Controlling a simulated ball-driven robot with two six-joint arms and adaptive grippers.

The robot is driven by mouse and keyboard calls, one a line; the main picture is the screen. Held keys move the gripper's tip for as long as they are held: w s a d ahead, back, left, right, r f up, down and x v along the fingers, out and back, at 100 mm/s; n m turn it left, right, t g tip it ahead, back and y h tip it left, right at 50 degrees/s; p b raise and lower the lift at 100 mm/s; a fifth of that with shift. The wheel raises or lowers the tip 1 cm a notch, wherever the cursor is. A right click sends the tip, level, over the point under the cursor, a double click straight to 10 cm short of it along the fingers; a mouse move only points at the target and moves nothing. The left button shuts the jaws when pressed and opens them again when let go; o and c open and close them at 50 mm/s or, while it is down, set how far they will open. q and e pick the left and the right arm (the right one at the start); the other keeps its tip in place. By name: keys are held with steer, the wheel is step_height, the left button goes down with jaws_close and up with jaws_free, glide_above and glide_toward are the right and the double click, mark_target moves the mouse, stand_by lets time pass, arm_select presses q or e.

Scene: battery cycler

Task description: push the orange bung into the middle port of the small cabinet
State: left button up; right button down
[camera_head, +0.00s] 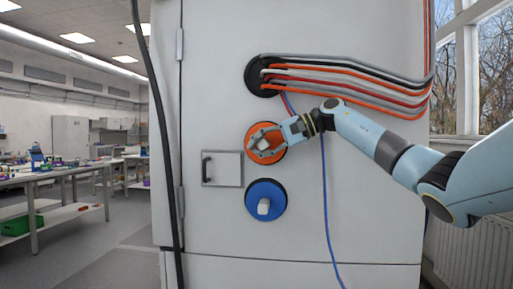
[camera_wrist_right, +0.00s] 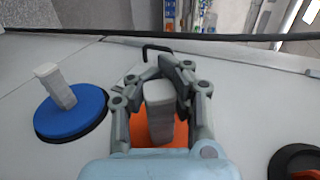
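The orange bung (camera_head: 252,131) is a round orange disc with a pale grey knob, at the middle port on the cabinet front. The disc covers the port, so the port itself is hidden, and I cannot tell how deep the bung sits. My right gripper (camera_head: 262,146) reaches in from the right with its fingers around the knob. In the right wrist view the fingers (camera_wrist_right: 158,78) close in on both sides of the grey knob (camera_wrist_right: 160,115), with the orange disc (camera_wrist_right: 150,153) behind it. My left gripper is not in view.
A blue bung (camera_head: 278,190) with a pale knob sits in the port below. Above, several cables run from a black-rimmed port (camera_head: 260,76) to the right. A thin blue cable (camera_head: 325,215) hangs past my right gripper. A small hatch with a black handle (camera_head: 207,167) is at left.

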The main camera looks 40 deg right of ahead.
mark_target(268, 142)
steer(key=shift+w+d, duration=0.4)
steer(key=shift+d, duration=0.1)
stand_by(0.3)
jaws_free()
stand_by(0.8)
steer(key=shift+s+d, duration=0.1)
steer(key=shift+b+v, duration=1.5)
steer(key=shift+v, duration=1.3)
steer(key=shift+b+v, duration=1.2)
steer(key=shift+v, duration=1.4)
steer(key=shift+s, duration=0.1)
